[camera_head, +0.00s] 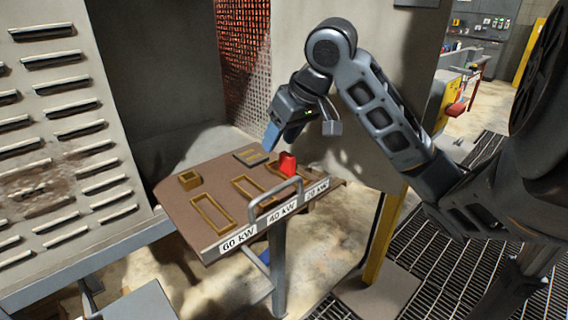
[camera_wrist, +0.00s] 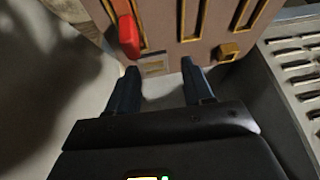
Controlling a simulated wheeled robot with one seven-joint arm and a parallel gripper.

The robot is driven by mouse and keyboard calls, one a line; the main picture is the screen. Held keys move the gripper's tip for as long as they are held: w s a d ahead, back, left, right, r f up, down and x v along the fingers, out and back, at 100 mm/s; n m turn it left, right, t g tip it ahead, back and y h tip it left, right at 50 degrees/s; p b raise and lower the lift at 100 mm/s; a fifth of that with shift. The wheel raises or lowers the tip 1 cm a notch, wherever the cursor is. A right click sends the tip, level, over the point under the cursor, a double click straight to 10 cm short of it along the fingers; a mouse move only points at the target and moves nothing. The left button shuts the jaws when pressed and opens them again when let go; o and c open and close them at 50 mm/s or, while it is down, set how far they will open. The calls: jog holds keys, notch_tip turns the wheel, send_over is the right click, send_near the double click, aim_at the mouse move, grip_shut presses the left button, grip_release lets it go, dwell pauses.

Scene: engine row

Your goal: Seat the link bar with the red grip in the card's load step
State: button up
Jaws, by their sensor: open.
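The red grip (camera_head: 288,163) stands at the right-hand slot of the brown board (camera_head: 225,182), by the label at the right end. The bar under it is mostly hidden, and I cannot tell how deep it sits. In the wrist view the red grip (camera_wrist: 129,36) is upper left, beyond the left finger. My gripper (camera_head: 284,136) is open and empty, above the board's far edge, left of and apart from the grip. Its two fingers (camera_wrist: 158,86) point toward the board. A small flat framed plate (camera_head: 251,156) lies at the board's far edge; no writing on it is readable.
Brass-rimmed slots stand behind the labels 60 KW (camera_head: 238,240) and 40 KW (camera_head: 282,212). A small square brass socket (camera_head: 189,180) sits at the far left. A grey handle (camera_head: 275,197) rises at the front edge. A louvred panel (camera_head: 70,110) bounds the left side.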

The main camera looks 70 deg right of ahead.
aim_at(288, 154)
jog(key=s+d, duration=0.1)
jog(key=s+d+g, duration=0.1)
jog(key=s, duration=0.1)
jog(key=shift+f, duration=0.4)
jog(key=shift+x, duration=1.05)
jog(key=b+x, duration=0.4)
jog(key=x, duration=0.1)
jog(key=shift+w+d+b, duration=0.2)
jog(key=shift+d+b, duration=0.05)
jog(key=shift+b, duration=0.1)
jog(key=shift+r, duration=0.1)
jog(key=shift+c, duration=0.3)
grip_shut()
